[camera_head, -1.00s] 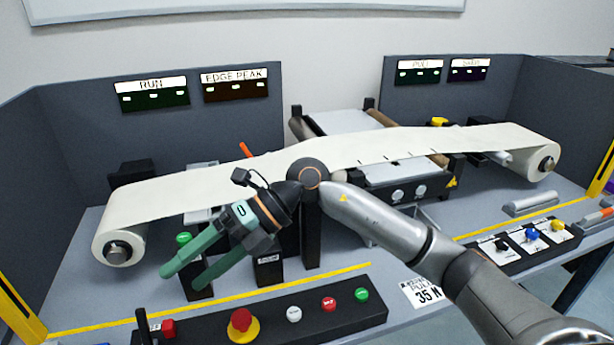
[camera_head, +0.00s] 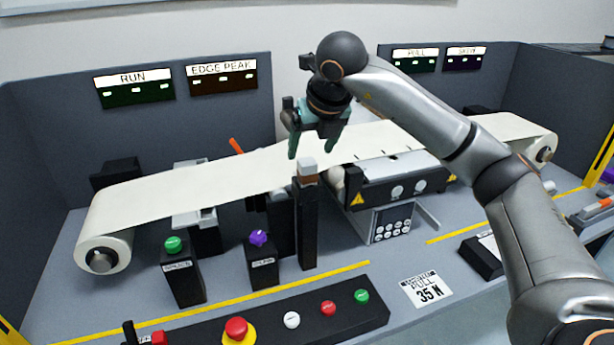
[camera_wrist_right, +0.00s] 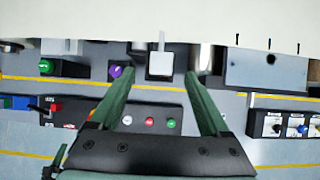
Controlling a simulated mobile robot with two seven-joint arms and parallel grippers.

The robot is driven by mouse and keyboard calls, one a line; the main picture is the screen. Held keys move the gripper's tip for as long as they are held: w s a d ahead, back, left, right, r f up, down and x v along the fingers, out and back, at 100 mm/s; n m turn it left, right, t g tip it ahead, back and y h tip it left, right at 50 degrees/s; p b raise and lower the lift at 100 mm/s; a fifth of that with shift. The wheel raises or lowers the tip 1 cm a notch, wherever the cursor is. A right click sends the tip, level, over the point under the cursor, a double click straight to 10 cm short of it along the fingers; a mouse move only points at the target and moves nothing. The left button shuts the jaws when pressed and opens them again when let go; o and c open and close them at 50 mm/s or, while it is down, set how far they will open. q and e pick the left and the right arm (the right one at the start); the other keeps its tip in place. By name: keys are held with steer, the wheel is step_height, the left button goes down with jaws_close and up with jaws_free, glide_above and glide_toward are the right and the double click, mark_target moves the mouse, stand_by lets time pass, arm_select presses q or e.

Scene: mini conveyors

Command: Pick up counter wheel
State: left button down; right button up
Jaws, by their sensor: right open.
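A black post (camera_head: 307,225) stands in front of the white web, with a small pale and brown block (camera_head: 307,172) on top. No part has a clear wheel shape, so I cannot tell for sure which is the counter wheel. My right gripper (camera_head: 312,148) points down just above the post top, open and empty. In the right wrist view, a pale square block (camera_wrist_right: 160,64) with a thin stem shows between and beyond the tips of the open right gripper (camera_wrist_right: 159,77); they appear apart from it. My left gripper is not in view.
The white web (camera_head: 210,185) runs behind the post between two end rolls. A green-button post (camera_head: 185,275) and a purple-knob post (camera_head: 262,265) stand to the left. A button panel (camera_head: 270,318) lies in front. A keypad box (camera_head: 392,224) stands to the right.

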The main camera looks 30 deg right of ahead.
mark_target(307, 161)
steer(key=p+x, duration=0.1)
steer(key=x, duration=0.5)
steer(key=shift+w+d+f, duration=0.15)
steer(key=shift+c, duration=0.2)
jaws_close()
stand_by(0.3)
